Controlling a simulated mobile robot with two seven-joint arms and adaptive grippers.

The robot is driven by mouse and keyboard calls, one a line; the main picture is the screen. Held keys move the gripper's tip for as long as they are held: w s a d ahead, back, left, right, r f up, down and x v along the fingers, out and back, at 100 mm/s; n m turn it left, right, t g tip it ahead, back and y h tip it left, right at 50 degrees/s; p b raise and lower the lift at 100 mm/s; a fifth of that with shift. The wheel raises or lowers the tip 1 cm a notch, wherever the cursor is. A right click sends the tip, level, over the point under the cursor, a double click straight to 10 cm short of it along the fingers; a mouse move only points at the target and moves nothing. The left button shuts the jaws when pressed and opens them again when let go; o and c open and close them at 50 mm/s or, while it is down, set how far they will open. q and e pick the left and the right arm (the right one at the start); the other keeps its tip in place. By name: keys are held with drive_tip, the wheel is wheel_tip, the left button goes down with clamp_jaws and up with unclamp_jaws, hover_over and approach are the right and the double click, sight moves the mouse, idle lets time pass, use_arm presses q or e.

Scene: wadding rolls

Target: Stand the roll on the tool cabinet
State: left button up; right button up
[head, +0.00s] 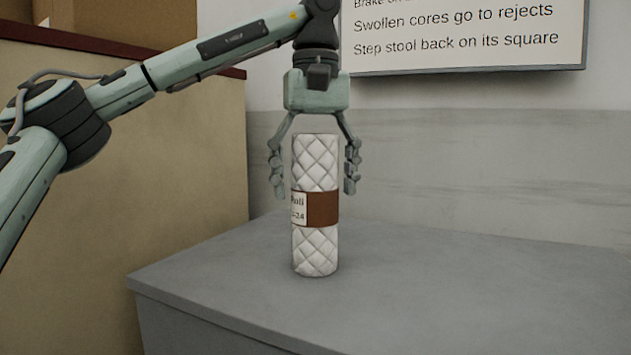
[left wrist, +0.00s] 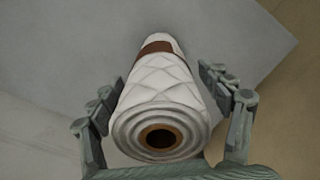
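The white quilted roll (head: 316,250) with a brown band and a paper label stands upright on the grey top of the tool cabinet (head: 420,285). My left gripper (head: 313,185) points straight down over the roll's upper half. Its fingers are spread on either side, with a visible gap at each. In the left wrist view the roll's top end (left wrist: 160,138), with its brown core ring, lies between the open fingers. The cabinet top (left wrist: 75,50) shows beneath it. My right gripper is in neither view.
A tan panel with a dark red top edge (head: 170,180) stands left of the cabinet, with cardboard boxes (head: 120,22) on it. A sign (head: 460,35) hangs on the wall behind. The cabinet top right of the roll is clear.

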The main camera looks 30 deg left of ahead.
use_arm(q)
wheel_tip(320, 180, up, 12)
drive_tip(key=shift+r, duration=0.15)
idle(0.6)
